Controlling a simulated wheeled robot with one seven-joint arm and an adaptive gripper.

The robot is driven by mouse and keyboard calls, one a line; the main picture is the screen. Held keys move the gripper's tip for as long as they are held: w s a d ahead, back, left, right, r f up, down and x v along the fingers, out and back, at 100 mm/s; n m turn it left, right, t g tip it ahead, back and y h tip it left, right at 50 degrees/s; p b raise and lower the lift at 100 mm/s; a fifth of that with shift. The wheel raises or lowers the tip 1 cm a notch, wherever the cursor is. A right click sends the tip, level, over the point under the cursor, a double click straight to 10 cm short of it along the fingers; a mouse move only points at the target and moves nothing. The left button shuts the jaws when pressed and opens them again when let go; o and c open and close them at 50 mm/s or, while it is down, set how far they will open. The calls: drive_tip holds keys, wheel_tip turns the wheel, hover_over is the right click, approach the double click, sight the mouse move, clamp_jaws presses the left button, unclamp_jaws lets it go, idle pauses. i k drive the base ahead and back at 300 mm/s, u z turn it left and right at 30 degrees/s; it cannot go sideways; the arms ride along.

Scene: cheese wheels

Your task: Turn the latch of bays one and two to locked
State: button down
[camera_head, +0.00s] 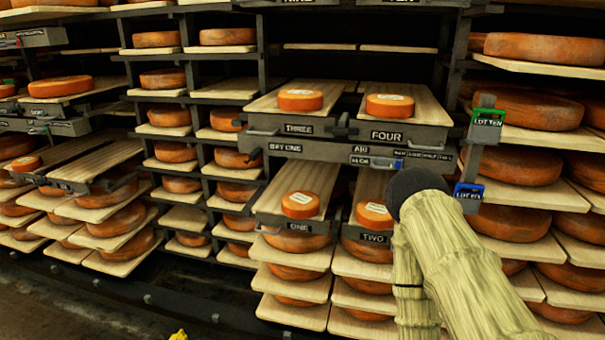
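Bay one (299,227) is a drawn-out tray labelled ONE with a small orange cheese (300,204) on its boards. Bay two (374,238) is the tray labelled TWO beside it, with another small cheese (374,215); my arm covers its right side. Above them runs a dark label rail (330,152) reading BAY ONE, AIR and several smaller words. My gripper's fingers do not show; my arm hides that area.
Bays three (299,129) and four (388,136) jut out just above, each with a small cheese. A green-framed tag (487,122) and a blue-framed tag (468,191) hang at right. Loaded cheese shelves stand on both sides. Open floor (60,305) lies at lower left.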

sight(335, 222)
drive_tip(key=u, duration=1.45)
drive_tip(key=i, duration=0.55)
drive_tip(key=z, duration=1)
